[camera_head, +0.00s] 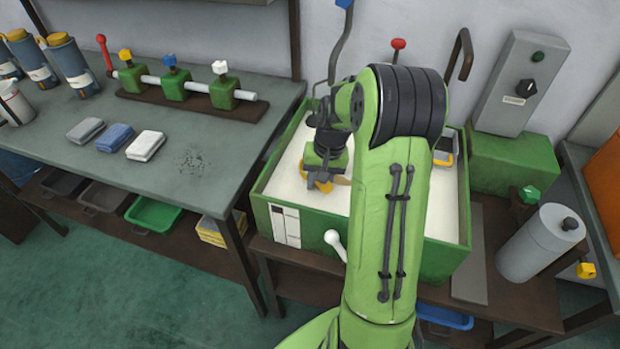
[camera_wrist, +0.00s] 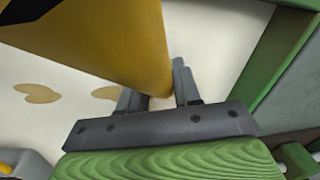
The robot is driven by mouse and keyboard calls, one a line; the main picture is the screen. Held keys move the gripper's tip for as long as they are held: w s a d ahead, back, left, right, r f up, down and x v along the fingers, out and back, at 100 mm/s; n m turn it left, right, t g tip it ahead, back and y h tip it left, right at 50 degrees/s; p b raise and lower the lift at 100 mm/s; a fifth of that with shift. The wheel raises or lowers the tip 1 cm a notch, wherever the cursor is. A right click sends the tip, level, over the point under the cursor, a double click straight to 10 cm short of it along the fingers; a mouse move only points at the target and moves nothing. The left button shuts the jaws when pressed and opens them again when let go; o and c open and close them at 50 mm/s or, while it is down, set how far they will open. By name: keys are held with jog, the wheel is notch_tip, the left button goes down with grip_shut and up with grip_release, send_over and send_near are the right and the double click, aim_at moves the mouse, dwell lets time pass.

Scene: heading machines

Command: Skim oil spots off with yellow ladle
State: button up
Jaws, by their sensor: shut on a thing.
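The yellow ladle (camera_head: 317,184) hangs low over the pale liquid inside the green tank (camera_head: 308,226), near its left side. In the wrist view the yellow ladle (camera_wrist: 115,40) fills the upper left, close to my fingers. My gripper (camera_wrist: 158,92) is shut on the ladle; the exact grip is partly hidden behind its yellow body. Two brownish oil spots show on the pale surface: one at the left (camera_wrist: 37,93) and one (camera_wrist: 106,93) partly beside my finger. My arm hides much of the tank in the head view. I cannot tell whether the ladle touches the liquid.
The tank's green wall (camera_wrist: 285,50) stands close at the right in the wrist view. A small dark and yellow object (camera_head: 443,152) is at the tank's far right.

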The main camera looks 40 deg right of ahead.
jog(key=shift+s+d, duration=6.1)
jog(key=shift+s, duration=1.8)
notch_tip(320, 180, up, 12)
jog(key=p, duration=0.9)
jog(key=shift+p, duration=0.3)
